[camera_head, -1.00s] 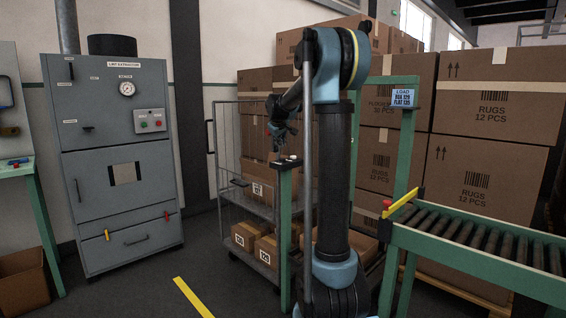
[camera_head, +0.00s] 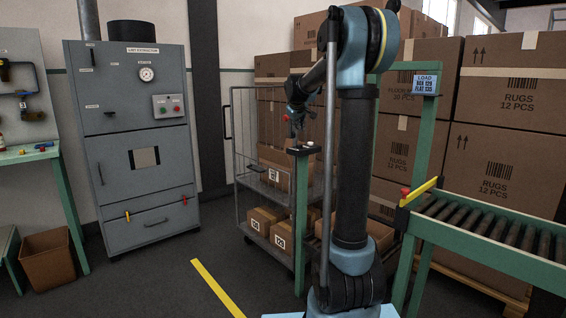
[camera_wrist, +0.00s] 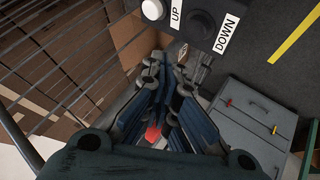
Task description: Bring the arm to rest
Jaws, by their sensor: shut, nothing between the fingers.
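My gripper (camera_head: 296,122) hangs at the end of my bent arm in the head view, left of my dark upright arm link. It is shut and empty. It is just above and slightly left of the button box (camera_head: 303,151) on a green post; I cannot tell the exact gap. In the wrist view my gripper's blue-grey fingers (camera_wrist: 168,105) are close together. The box with its UP and DOWN labels (camera_wrist: 200,22) lies beyond them at the top, apart from the fingers in the picture.
A wire cage trolley (camera_head: 240,150) with cartons stands behind my gripper. A grey lint extractor cabinet (camera_head: 135,150) is at left. A roller conveyor (camera_head: 480,232) and stacked rug cartons (camera_head: 505,120) are at right. Open floor with a yellow line (camera_head: 217,287) lies between.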

